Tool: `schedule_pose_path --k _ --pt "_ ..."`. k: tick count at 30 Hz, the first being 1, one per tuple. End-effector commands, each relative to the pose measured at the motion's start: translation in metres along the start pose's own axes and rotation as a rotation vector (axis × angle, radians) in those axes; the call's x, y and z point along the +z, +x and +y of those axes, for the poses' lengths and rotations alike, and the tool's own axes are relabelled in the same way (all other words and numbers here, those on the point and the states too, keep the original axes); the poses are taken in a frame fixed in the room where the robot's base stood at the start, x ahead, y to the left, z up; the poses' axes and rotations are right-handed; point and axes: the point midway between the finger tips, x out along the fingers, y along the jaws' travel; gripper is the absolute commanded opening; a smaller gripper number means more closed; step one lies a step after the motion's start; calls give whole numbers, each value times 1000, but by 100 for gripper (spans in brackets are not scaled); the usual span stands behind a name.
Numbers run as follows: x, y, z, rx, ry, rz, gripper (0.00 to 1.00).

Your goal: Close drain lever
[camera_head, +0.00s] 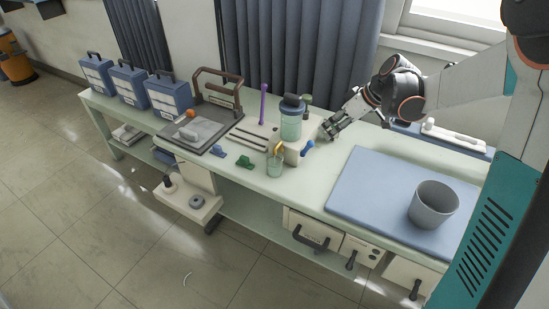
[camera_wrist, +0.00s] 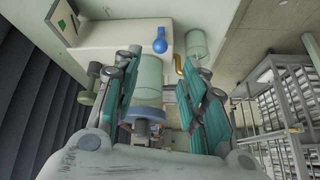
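A clear tank of pale green liquid (camera_head: 291,126) with a dark blue lid stands by a cream block (camera_head: 297,153). A blue lever-like handle (camera_head: 307,147) sticks out at the block's right side; it also shows as a blue knob in the wrist view (camera_wrist: 160,45). A yellow spout (camera_head: 279,148) is over a beaker (camera_head: 275,167). I cannot tell for certain which part is the drain lever. My gripper (camera_head: 328,132) is right of the tank. In the wrist view my gripper (camera_wrist: 160,75) is open and empty, with the tank seen between its fingers.
A blue mat (camera_head: 360,190) with a grey bucket (camera_head: 433,204) lies on the right. A purple stick (camera_head: 263,103) and a dark tray (camera_head: 203,132) are left of the tank. Small green and blue clips lie near the front edge. Curtains hang behind the bench.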

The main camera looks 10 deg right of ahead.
Motion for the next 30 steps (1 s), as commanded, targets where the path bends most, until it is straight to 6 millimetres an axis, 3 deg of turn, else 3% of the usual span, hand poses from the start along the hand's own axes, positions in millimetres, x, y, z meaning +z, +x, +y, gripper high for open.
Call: schedule_pose_path --k 11,17,20,30 --pt "0 0 0 0 0 0 39" --pt "2 -1 2 -4 74 0 0" --pt "5 -1 7 -11 231 2 0" --pt "27 -1 28 -56 1073 -11 0"
